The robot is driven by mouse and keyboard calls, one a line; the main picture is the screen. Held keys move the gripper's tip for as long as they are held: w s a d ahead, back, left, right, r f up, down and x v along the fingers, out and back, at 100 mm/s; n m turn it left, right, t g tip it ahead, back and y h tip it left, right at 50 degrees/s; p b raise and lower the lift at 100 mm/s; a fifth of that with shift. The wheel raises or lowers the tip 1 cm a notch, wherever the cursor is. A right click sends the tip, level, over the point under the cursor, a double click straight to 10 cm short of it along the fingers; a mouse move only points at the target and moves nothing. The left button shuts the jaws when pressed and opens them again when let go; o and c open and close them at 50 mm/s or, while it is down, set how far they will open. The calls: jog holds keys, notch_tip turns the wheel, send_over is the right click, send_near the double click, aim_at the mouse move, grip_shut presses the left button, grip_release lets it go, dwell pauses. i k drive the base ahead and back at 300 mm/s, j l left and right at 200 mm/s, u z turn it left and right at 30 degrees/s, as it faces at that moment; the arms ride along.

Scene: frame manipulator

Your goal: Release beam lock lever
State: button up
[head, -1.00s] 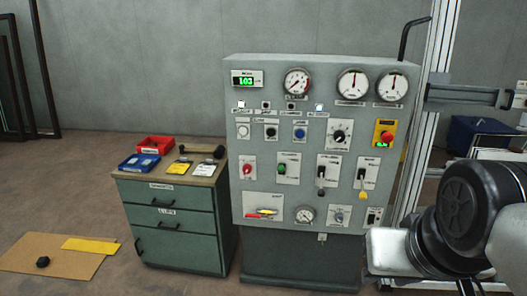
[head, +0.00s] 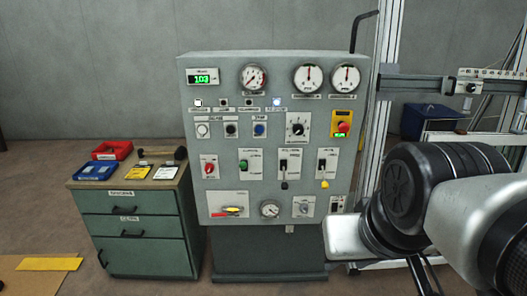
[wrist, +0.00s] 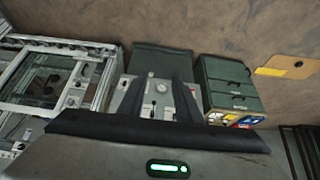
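The grey control panel (head: 232,160) stands upright in the middle of the head view. A bent black lever (head: 362,32) rises behind the panel's top right corner. The labels are too small to read, so I cannot tell which is the beam lock lever. In the wrist view my gripper (wrist: 156,84) has its two dark fingers apart and nothing between them, with the panel beyond, well away.
A green drawer cabinet (head: 140,235) stands left of the panel, with a red tray (head: 112,150) and a blue tray (head: 95,171) on top. A metal frame (head: 389,60) with a scaled beam (head: 425,84) stands to the right.

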aim_at(325, 186)
jog(key=i+l+u, duration=0.1)
jog(key=i+l, duration=0.2)
jog(key=i+l+u, duration=0.1)
jog(key=i+l, duration=0.15)
jog(key=i+l+u, duration=0.1)
jog(key=i+l, duration=0.15)
jog(key=l, duration=0.15)
jog(key=i+l+u, duration=0.1)
jog(key=i+l, duration=0.15)
jog(key=l, duration=0.15)
jog(key=i+l+u, duration=0.1)
jog(key=l, duration=0.25)
jog(key=i+l+u, duration=0.1)
jog(key=i+l, duration=0.25)
jog(key=l, duration=0.1)
